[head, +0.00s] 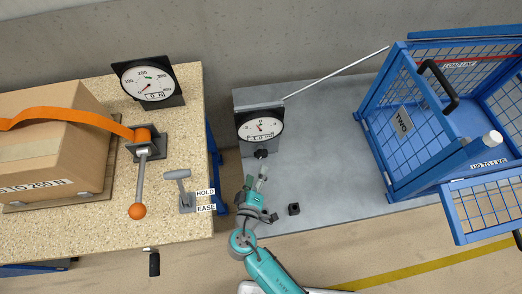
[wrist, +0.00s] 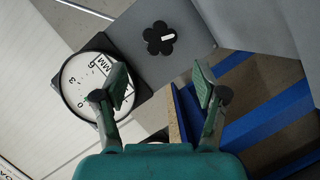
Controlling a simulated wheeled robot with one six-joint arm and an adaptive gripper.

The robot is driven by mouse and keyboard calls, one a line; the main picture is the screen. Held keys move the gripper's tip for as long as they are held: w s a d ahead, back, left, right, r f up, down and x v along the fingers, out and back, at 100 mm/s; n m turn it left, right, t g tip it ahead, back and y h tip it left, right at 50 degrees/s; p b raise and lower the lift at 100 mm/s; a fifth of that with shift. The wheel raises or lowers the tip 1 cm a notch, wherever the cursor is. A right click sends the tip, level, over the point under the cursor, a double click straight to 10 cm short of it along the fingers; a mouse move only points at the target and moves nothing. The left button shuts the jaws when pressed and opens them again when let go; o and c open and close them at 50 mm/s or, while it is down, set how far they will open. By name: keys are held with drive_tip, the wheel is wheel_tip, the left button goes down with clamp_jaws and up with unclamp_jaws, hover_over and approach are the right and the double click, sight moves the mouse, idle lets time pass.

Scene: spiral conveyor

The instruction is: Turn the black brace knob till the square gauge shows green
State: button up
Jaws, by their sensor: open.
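The black brace knob (head: 261,153) sits on the grey block just below a dial marked in mm in the head view. In the wrist view the knob (wrist: 160,39) is lobed with a white mark. The mm gauge (head: 260,126) has a round white face with a small red mark and a readout like -1.0 mm; in the wrist view the gauge (wrist: 85,88) has a black square frame and is partly covered by a finger. My gripper (head: 260,182) is open and empty, just short of the knob and apart from it. In the wrist view its fingers (wrist: 161,88) are spread below the knob.
A wooden bench at left holds a strapped cardboard box (head: 50,145), an N gauge (head: 147,82), a ratchet lever (head: 140,183) and a HOLD/EASE lever (head: 183,189). A blue cage (head: 393,172) stands at right. A small black block (head: 293,209) lies on the grey table.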

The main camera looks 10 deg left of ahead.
sight(260, 156)
drive_tip(key=x, duration=0.9)
drive_tip(key=shift+w, duration=0.15)
drive_tip(key=c, duration=1.1)
